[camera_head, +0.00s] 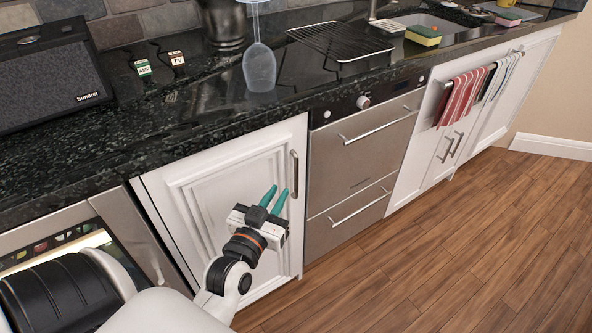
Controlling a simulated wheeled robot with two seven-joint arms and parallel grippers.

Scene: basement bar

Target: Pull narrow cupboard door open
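The narrow cupboard door (215,186) is a white panelled door under the dark counter, left of the steel drawer unit. It looks shut. Its vertical metal handle (294,174) is near the door's upper right edge. My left gripper (273,196) is in front of the door, with its teal fingers pointing up toward the handle. The fingers are apart with a gap between them, and nothing shows in the gap. The right finger's tip is close to the lower part of the handle; I cannot tell if it touches. My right gripper is not in view.
A steel drawer unit (355,160) with bar handles stands right of the door. The black counter (190,112) holds a speaker (52,68), an upturned glass (260,68) and a wire rack (340,42). Striped towels (462,97) hang further right. The wooden floor (480,240) is clear.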

